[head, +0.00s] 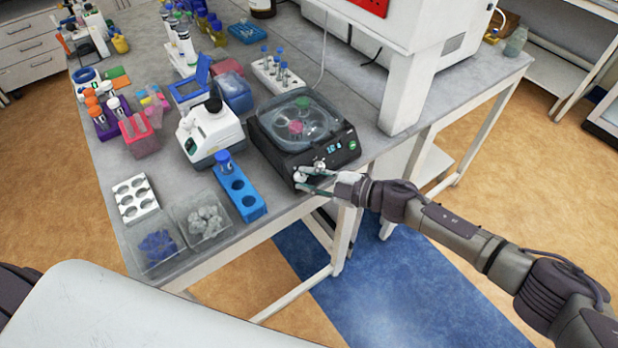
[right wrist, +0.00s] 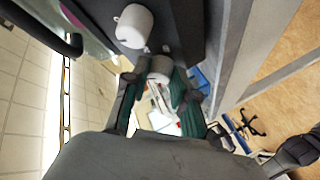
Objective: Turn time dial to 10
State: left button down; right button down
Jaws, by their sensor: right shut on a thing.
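A black benchtop device (head: 345,148) with a clear round lid (head: 300,122) stands near the table's front edge. Its front has a small lit display (head: 335,147), too small to read, and two pale round knobs. My right gripper (head: 307,180) reaches in from the right and is shut on the left knob (head: 299,176). The other knob (head: 320,165) sits just right of it, free. In the right wrist view the held knob (right wrist: 159,68) is between the fingertips, and the free knob (right wrist: 134,25) is beyond it. Dial markings cannot be read. My left gripper is out of view.
A blue tube rack (head: 240,192), a white instrument (head: 210,133) and clear bins (head: 202,220) stand left of the device. A white tube rack (head: 278,77) stands behind it. A large white machine (head: 410,85) is at the right. The floor in front is open.

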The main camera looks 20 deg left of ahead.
jog(key=c, duration=0.9)
grip_release()
jog(key=shift+c, duration=0.2)
jog(key=shift+d, duration=0.2)
jog(key=v, duration=1.1)
jog(key=shift+d, duration=0.3)
jog(key=shift+s+r, duration=0.1)
